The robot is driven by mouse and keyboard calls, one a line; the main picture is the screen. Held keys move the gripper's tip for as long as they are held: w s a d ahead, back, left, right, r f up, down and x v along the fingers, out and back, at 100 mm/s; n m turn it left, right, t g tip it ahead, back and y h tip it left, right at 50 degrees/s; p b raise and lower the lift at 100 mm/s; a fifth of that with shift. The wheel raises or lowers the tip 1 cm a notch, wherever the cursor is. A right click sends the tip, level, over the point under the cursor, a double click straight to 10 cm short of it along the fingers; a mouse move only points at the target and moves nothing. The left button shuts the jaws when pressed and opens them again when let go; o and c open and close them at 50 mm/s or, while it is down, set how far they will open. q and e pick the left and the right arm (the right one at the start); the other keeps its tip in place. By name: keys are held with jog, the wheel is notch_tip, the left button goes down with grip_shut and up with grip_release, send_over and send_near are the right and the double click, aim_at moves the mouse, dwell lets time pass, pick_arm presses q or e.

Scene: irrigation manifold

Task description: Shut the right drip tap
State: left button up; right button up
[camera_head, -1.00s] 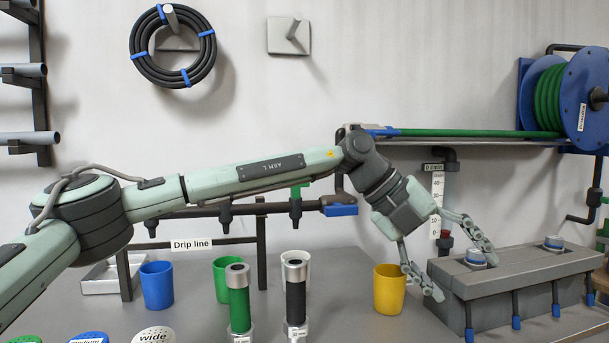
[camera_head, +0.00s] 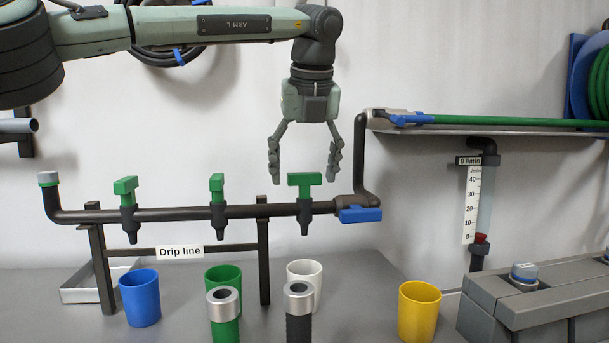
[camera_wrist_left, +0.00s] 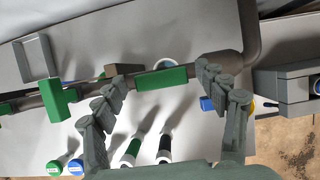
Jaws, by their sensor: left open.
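The right drip tap (camera_head: 305,180) has a green T-shaped handle lying along the dark drip line pipe (camera_head: 170,214). Its handle (camera_wrist_left: 162,78) also shows in the left wrist view, between my fingers. My left gripper (camera_head: 304,176) points straight down over this tap, open and empty, with one finger on each side of the handle. I see no clear contact. The middle tap (camera_head: 217,182) and left tap (camera_head: 125,187) have green handles; the nearer one in the wrist view (camera_wrist_left: 54,98) lies across the pipe. My right gripper is not in view.
Blue (camera_head: 140,298), green (camera_head: 222,276), white (camera_head: 306,272) and yellow (camera_head: 419,312) cups stand on the bench. A blue lever (camera_head: 360,214) sits at the pipe's right end, close to the gripper. A shelf (camera_head: 480,130) and a grey block (camera_head: 540,305) are farther right.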

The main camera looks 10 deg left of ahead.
pick_arm(q)
jog(key=shift+w+a+f, duration=0.1)
jog(key=shift+w+f, duration=0.1)
jog(key=shift+f, duration=0.3)
jog(key=shift+c, duration=0.3)
jog(key=c, duration=1.1)
